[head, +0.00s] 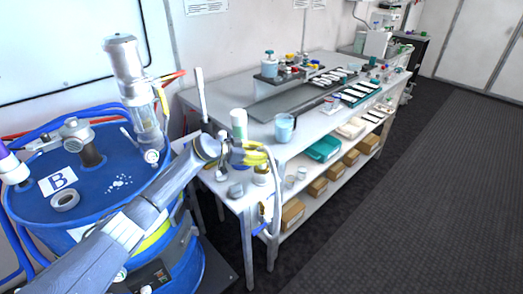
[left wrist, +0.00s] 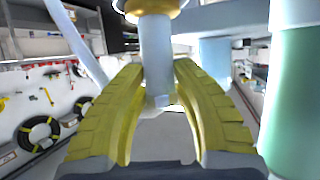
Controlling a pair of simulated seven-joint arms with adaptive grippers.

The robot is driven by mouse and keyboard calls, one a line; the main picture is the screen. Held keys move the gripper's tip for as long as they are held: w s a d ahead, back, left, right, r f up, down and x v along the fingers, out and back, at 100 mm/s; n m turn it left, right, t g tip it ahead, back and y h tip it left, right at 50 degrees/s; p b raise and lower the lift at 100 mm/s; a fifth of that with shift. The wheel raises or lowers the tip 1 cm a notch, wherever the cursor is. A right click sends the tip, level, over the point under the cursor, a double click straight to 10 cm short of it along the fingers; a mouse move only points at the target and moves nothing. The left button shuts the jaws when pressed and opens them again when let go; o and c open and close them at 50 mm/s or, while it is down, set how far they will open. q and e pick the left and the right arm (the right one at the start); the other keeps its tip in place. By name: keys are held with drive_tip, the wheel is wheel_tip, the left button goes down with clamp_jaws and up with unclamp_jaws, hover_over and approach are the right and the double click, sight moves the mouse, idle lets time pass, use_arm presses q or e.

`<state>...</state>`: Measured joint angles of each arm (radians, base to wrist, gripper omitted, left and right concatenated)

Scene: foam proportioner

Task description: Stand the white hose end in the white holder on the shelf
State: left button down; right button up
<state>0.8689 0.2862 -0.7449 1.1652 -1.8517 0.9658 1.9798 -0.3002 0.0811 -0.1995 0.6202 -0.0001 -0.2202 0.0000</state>
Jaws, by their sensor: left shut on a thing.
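My left gripper (head: 262,155), with yellow fingers, is over the near end of the white table. It is shut on the white hose end, whose pale tube (left wrist: 156,50) stands between the fingers in the left wrist view, with a brass-coloured collar above it. In the head view the white hose (head: 276,195) hangs from the gripper past the table's edge, with blue near its lower end. I cannot tell for sure which piece is the white holder; small white cups (head: 289,181) stand on the lower shelf (head: 312,200). My right gripper is not in view.
A white-and-green cylinder (head: 239,124) stands close beside the gripper. A blue-grey jug (head: 284,128) is behind it to the right. A blue drum (head: 110,185) marked B fills the left. Cardboard boxes (head: 292,213) line the lower shelf. The dark floor at right is clear.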

use_arm(q)
drive_tip(key=shift+f, duration=1.65)
drive_tip(key=shift+f, duration=0.55)
idle(0.8)
drive_tip(key=c, duration=1.4)
unclamp_jaws()
drive_tip(key=shift+s+f, duration=0.1)
drive_tip(key=shift+a, duration=0.1)
drive_tip(key=shift+v, duration=5.5)
